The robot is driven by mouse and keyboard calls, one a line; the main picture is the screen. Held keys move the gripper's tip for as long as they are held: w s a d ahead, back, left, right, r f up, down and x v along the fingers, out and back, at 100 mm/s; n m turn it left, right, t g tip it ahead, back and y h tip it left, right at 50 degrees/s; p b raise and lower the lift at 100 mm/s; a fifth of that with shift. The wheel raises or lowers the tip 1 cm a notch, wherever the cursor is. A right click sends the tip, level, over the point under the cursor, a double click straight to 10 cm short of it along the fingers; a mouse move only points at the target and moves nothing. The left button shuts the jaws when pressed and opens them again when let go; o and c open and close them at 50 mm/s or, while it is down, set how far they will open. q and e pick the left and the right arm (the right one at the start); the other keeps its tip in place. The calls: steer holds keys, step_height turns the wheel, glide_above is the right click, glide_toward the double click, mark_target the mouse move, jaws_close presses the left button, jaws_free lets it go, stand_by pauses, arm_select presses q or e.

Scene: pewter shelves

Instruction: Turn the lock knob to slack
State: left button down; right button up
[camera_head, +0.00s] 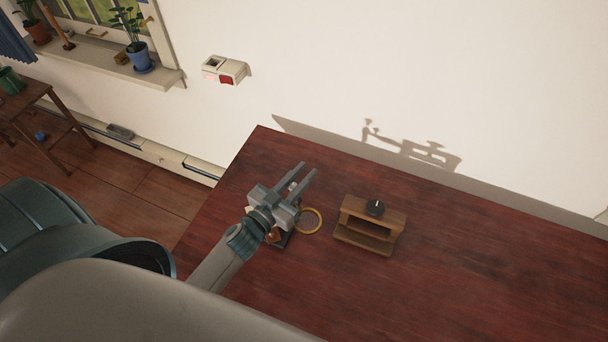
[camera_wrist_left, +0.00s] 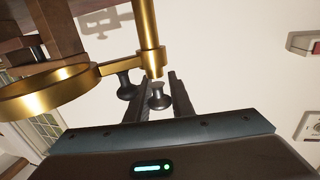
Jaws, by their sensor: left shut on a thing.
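My left gripper (camera_head: 306,169) is over the left part of the table, on a brass device that it mostly hides in the head view. A brass ring (camera_head: 311,221) sticks out beside it. In the wrist view the device shows a brass ring (camera_wrist_left: 45,92), a brass rod (camera_wrist_left: 148,25) and a dark knob (camera_wrist_left: 127,88) left of the fingers. My left gripper (camera_wrist_left: 157,78) has a second small dark knob (camera_wrist_left: 158,98) between its fingers and is shut on it. I see no readable marks showing the knob's setting. My right gripper is not in view.
A wooden stand (camera_head: 352,235) with a black dial (camera_head: 375,207) on top stands to the right on the dark red table (camera_head: 470,270). The table's right side is clear. A pale wall (camera_head: 400,60) rises behind, with a red-and-white switch box (camera_head: 226,71).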

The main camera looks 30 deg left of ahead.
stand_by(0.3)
arm_select(q)
steer(key=c, duration=1.5)
jaws_free()
steer(key=shift+c, duration=0.2)
steer(key=shift+s, duration=0.1)
steer(key=shift+s+a+f+b, duration=0.15)
steer(key=shift+s+b, duration=0.15)
steer(key=shift+s, duration=0.3)
steer(key=s+a+b, duration=0.3)
steer(key=s+b, duration=0.2)
steer(key=s, duration=1)
steer(key=shift+s, duration=0.35)
